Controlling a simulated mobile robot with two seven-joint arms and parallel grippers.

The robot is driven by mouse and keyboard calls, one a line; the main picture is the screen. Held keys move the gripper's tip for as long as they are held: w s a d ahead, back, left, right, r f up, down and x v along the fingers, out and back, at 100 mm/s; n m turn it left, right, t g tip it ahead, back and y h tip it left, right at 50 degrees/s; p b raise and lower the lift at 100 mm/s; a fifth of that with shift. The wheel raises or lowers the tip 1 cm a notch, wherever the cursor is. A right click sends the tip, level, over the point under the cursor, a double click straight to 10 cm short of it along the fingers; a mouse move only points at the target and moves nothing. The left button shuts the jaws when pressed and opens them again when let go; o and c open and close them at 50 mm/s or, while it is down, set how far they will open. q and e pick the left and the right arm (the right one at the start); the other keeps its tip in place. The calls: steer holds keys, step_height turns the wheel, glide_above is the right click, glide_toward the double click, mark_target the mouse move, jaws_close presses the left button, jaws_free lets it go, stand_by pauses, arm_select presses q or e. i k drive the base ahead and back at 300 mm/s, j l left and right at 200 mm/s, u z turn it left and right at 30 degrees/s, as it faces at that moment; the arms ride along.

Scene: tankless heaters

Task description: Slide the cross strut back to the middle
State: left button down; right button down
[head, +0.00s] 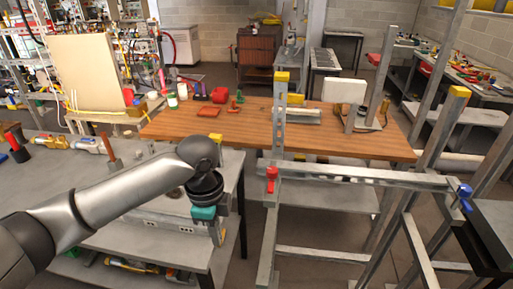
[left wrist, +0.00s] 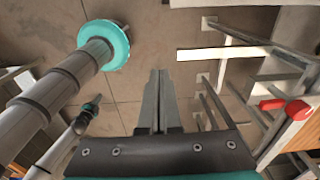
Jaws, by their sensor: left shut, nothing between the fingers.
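The cross strut (head: 365,177) is a long grey metal bar lying level across the metal frame, from the left post to the right side. A red clamp handle (head: 271,179) sits at its left end and a blue clamp handle (head: 464,197) at its right end. A red handle also shows at the right of the left wrist view (left wrist: 285,106). My left gripper (left wrist: 158,73) is shut and empty, apart from the strut. In the head view it hangs left of the frame, its fingers hard to make out. My right gripper is not seen.
A wooden tabletop (head: 240,135) with small tools stands behind the frame. A grey workbench (head: 118,222) lies under and left of my left arm. A dark-topped table (head: 492,232) stands at the right. Open floor shows between the bench and frame.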

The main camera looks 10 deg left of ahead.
mark_target(290, 169)
steer(key=i, duration=1.2)
